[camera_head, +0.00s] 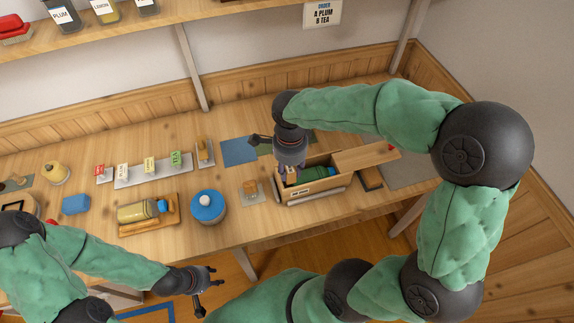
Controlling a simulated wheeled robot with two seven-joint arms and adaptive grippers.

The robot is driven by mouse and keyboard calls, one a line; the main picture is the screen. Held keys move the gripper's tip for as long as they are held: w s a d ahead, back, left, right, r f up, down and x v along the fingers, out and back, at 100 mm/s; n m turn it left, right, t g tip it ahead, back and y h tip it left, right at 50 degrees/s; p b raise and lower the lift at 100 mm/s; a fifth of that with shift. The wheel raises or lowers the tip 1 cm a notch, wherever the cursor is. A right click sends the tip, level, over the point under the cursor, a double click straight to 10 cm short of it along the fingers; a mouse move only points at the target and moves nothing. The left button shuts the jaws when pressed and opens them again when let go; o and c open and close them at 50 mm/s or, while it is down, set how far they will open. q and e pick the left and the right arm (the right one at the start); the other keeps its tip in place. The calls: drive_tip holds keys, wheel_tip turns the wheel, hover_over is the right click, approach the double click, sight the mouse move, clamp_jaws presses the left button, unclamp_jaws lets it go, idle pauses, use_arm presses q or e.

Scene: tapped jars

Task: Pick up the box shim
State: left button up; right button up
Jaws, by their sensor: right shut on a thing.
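My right gripper (288,178) points down at the left end of an open wooden box (320,191). It is shut on a small tan piece that I take for the box shim; the fingers and box wall hide most of it. A green jar (316,173) lies on its side in the box. My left gripper (207,286) is open and empty, in front of the table's front edge.
A wooden board (366,156) lies at the box's right end, with a dark block (370,179) beside it. A blue-lidded jar (208,206), a small wooden block on a pale base (252,190) and a jar in a wooden cradle (137,212) stand to the left.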

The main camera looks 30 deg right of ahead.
drive_tip(key=s+a+r+p, duration=0.2)
drive_tip(key=s+r, duration=0.4)
drive_tip(key=s, duration=0.4)
drive_tip(key=shift+s+a+p, duration=0.15)
drive_tip(key=shift+a+p, duration=0.15)
